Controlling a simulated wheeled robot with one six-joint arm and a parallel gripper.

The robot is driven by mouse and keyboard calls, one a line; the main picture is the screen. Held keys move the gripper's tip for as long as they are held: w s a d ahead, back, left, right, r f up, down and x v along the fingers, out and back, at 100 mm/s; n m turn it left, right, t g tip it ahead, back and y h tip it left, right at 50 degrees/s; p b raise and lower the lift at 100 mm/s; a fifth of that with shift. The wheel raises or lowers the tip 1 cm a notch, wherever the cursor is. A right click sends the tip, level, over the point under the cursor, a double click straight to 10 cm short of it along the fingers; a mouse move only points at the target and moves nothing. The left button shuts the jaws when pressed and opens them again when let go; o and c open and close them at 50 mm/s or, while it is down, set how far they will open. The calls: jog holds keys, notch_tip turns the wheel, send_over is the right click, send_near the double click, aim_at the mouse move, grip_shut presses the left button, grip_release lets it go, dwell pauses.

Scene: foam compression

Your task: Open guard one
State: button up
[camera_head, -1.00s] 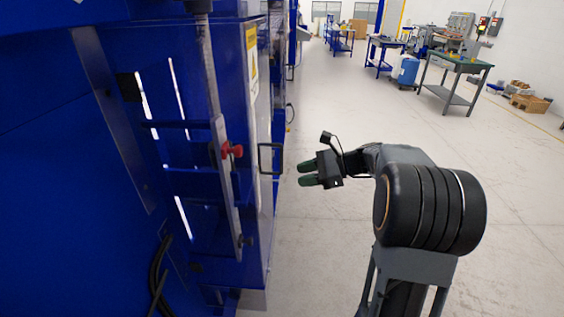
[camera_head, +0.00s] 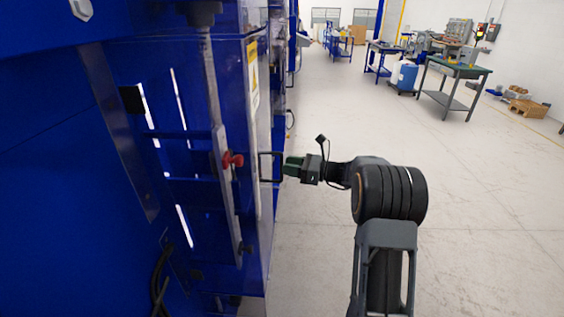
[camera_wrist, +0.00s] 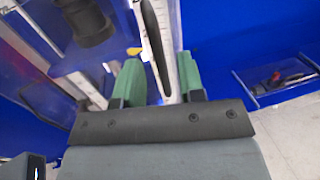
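The guard (camera_head: 254,130) is a panel on the front of the blue machine, with a yellow warning label near its top. Its black bar handle (camera_head: 262,167) stands out to the right. My gripper (camera_head: 287,166) has green fingers and points left at the handle, level with it. In the wrist view my gripper (camera_wrist: 159,78) is open, with the fingers apart. The black handle (camera_wrist: 153,38) runs lengthwise between the fingers there. Whether a finger touches it I cannot tell. The guard's edge and hinge side are not clear.
A red knob (camera_head: 232,160) sits on a metal rail left of the guard. The blue machine (camera_head: 60,190) fills the left side. The floor (camera_head: 480,200) to the right is open. A green-topped workbench (camera_head: 455,68) stands far off.

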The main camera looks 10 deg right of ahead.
aim_at(282, 180)
jog(key=shift+x, duration=1.55)
grip_shut()
